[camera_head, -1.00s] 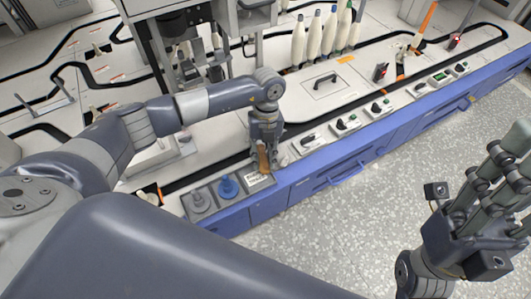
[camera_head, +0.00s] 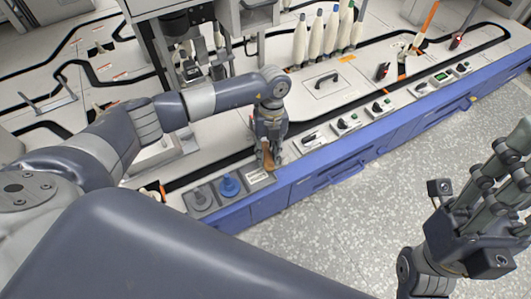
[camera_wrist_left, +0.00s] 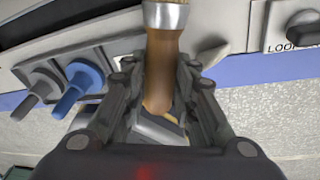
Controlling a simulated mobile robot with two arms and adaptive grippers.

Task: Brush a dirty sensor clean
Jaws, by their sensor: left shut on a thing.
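My left gripper (camera_head: 267,160) is shut on a brush with a brown wooden handle (camera_head: 268,150), above the front edge of the machine bed. In the left wrist view the handle (camera_wrist_left: 160,75) sits between both fingers, and its metal ferrule (camera_wrist_left: 165,17) points to the top edge. The bristles are mostly out of that view. My right gripper (camera_head: 500,165) stands at the right with its fingers apart, empty and away from the machine. I cannot make out which part is the dirty sensor.
White bobbins (camera_head: 328,38) stand at the back. Switch panels (camera_head: 347,124) line the blue front edge.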

